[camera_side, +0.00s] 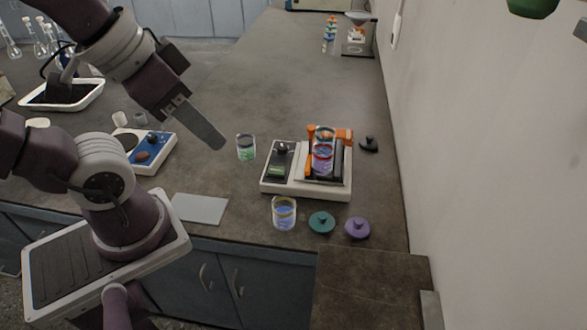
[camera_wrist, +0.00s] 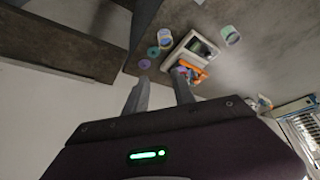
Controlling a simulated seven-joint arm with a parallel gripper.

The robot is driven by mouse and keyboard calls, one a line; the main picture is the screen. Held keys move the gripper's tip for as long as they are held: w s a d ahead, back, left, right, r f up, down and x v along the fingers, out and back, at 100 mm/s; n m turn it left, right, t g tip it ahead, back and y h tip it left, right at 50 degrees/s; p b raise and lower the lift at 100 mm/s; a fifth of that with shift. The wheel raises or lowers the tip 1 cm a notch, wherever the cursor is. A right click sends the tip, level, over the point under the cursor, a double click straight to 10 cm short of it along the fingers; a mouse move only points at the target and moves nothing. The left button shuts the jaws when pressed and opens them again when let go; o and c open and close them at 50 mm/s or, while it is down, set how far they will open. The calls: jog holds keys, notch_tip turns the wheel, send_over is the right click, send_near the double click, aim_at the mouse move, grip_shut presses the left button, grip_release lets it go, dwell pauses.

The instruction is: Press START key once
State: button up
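The sieve shaker (camera_side: 300,187) is a white-based machine right of centre in the side view. Its dark control panel (camera_side: 272,160) on the left has a black knob and a small green display. The START key is too small to make out. An orange clamp holds stacked clear sieves (camera_side: 322,158) on its right part. The shaker also shows beyond my fingers in the wrist view (camera_wrist: 187,48). My gripper (camera_side: 214,143) is up and left of the shaker, apart from it. In the wrist view its two fingers (camera_wrist: 158,80) stand apart with nothing between them.
A green-filled jar (camera_side: 246,148) stands left of the shaker and a blue-filled jar (camera_side: 284,214) in front. Teal (camera_side: 321,222), purple (camera_side: 357,228) and black (camera_side: 369,144) lids lie nearby. A blue-and-white device (camera_side: 152,152) stands left. A wall (camera_side: 480,150) bounds the right.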

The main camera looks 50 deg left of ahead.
grip_shut()
dwell(1.4)
